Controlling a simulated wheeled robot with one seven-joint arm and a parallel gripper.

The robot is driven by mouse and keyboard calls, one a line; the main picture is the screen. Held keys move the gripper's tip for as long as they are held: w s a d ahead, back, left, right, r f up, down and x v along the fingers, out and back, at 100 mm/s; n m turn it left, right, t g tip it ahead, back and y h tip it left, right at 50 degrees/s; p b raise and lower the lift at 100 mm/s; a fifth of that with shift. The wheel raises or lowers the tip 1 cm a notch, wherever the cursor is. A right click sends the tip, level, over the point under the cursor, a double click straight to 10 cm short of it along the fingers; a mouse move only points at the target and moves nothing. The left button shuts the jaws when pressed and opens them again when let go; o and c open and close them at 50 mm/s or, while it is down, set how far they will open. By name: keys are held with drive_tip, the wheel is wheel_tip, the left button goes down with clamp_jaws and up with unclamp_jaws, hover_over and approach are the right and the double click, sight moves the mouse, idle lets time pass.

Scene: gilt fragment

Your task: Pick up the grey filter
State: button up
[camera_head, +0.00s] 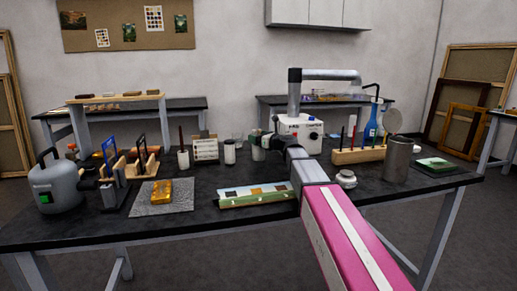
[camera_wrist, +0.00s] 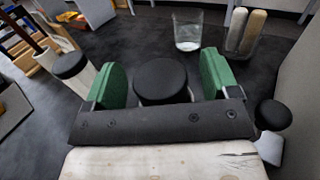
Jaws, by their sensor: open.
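My gripper (camera_wrist: 162,82) is open in the wrist view, with one green finger on each side of a round black-topped thing (camera_wrist: 160,78). Its body below the top is mostly hidden, so I cannot tell whether it is the grey filter or whether the fingers touch it. In the head view my gripper (camera_head: 259,148) is over the middle of the dark table, right of a white jar with a black lid (camera_head: 229,153). That jar appears to be at the left in the wrist view (camera_wrist: 72,66). I cannot identify the grey filter with certainty.
In the wrist view a clear glass (camera_wrist: 187,38) and two upright rounded rods (camera_wrist: 245,32) stand beyond the fingers. Another black-topped thing (camera_wrist: 273,114) is close on the right. In the head view, a white machine (camera_head: 298,132) and a wooden rack (camera_head: 358,155) stand right of my gripper.

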drive_tip(key=shift+a, duration=0.1)
drive_tip(key=c, duration=1)
drive_tip(key=shift+c, duration=0.2)
